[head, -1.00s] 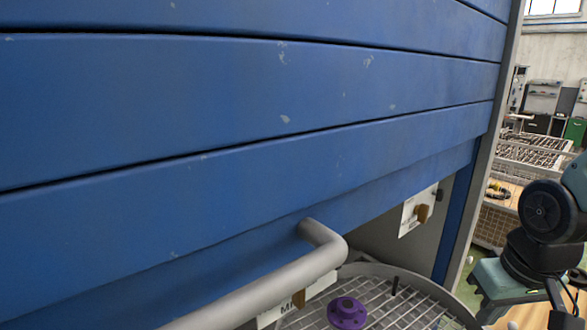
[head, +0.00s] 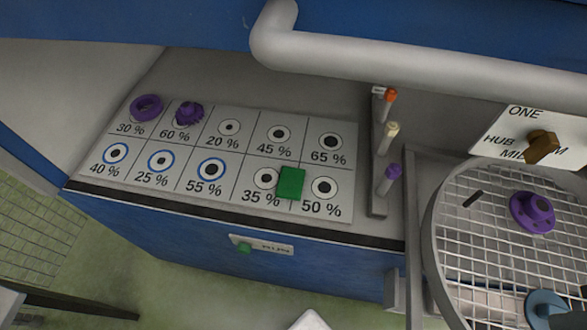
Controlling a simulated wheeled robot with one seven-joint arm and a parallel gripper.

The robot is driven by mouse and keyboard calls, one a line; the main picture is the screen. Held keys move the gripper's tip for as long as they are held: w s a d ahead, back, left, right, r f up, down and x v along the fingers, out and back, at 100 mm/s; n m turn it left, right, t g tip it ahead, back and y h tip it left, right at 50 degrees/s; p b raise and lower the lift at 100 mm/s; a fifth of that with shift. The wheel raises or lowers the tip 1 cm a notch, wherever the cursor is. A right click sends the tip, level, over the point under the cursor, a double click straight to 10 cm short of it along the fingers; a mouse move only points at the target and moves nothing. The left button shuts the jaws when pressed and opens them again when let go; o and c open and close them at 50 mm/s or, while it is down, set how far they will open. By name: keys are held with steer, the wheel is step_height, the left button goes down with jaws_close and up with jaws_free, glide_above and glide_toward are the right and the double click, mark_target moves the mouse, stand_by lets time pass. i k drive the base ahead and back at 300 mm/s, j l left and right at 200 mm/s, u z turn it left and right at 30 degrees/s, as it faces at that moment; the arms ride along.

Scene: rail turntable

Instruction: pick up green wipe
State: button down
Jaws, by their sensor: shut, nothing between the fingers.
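The green wipe (head: 291,183) is a small green rectangle. It lies on the white chart (head: 232,185) of percentage cells, across the line between the 35 % and 50 % cells. It covers the right edge of the ring drawn in the 35 % cell, and its top face is uncovered. My gripper is not in the head view, so its place relative to the wipe does not show.
Purple parts (head: 147,107) (head: 189,113) sit on the chart's upper left. A rack (head: 378,150) with orange, cream and purple-topped pegs stands right of it. A thick grey bar (head: 420,65) crosses above. A round mesh turntable (head: 480,250) holds a purple hub (head: 533,212) and a blue part (head: 546,308).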

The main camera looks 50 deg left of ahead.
mark_target(291, 181)
steer(key=u, duration=1.7)
steer(key=z, duration=2)
steer(key=u, duration=2)
steer(key=j+z, duration=0.4)
steer(key=k+j+z, duration=0.1)
steer(key=j+z, duration=0.25)
steer(key=j, duration=0.25)
